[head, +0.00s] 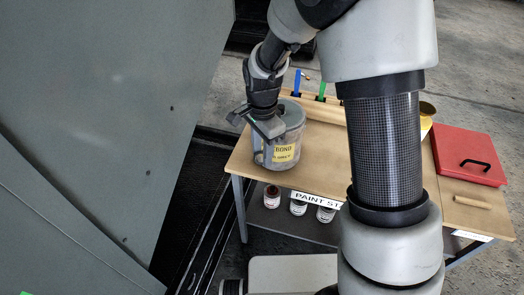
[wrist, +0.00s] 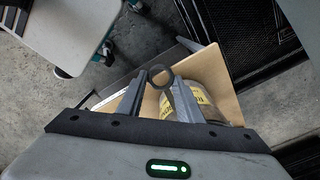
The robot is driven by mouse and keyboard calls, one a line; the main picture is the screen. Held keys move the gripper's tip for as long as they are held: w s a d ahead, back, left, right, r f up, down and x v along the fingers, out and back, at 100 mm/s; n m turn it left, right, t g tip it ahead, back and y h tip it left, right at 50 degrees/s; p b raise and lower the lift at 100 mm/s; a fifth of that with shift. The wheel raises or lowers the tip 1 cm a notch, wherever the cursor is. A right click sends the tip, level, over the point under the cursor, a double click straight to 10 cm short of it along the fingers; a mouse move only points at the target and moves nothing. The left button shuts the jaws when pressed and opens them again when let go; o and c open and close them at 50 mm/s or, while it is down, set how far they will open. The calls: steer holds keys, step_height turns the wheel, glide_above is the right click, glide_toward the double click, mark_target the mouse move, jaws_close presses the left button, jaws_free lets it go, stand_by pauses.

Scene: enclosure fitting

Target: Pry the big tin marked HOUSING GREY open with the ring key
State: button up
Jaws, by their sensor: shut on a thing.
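A big grey tin (head: 290,140) with a yellow label stands upright at the left end of the wooden table. The label's large word looks like "BOND"; I cannot read HOUSING GREY on it. My gripper (head: 265,127) is at the tin's upper left in the head view, close to its rim. In the wrist view the fingers are shut on the dark ring key (wrist: 158,76), whose round loop shows between the fingertips. The tin (wrist: 207,92) is partly hidden behind the right finger there. The key's tip is hidden, so I cannot tell whether it touches the lid.
The table (head: 325,165) bears a wooden rack with blue (head: 297,82) and green (head: 321,91) upright pieces. A red case (head: 465,153) lies at its right end. Small tins (head: 298,207) stand on the lower shelf. A large grey panel (head: 100,100) fills the left. My arm hides the table's middle.

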steer(key=shift+w+d+f+b, duration=0.1)
steer(key=shift+w+f+b, duration=0.15)
steer(key=shift+f, duration=0.25)
stand_by(0.5)
steer(key=shift+r, duration=0.2)
steer(key=shift+r+p, duration=0.4)
steer(key=shift+r, duration=0.05)
steer(key=shift+s+a+r, duration=0.15)
steer(key=shift+s+a, duration=0.1)
steer(key=shift+s, duration=0.4)
steer(key=shift+s+a+r, duration=0.15)
steer(key=shift+s+a, duration=0.1)
steer(key=shift+s, duration=0.35)
steer(key=shift+s+a+r, duration=0.15)
steer(key=shift+s+a, duration=0.1)
steer(key=shift+s, duration=0.4)
steer(key=shift+r+p, duration=2.45)
steer(key=shift+r, duration=0.55)
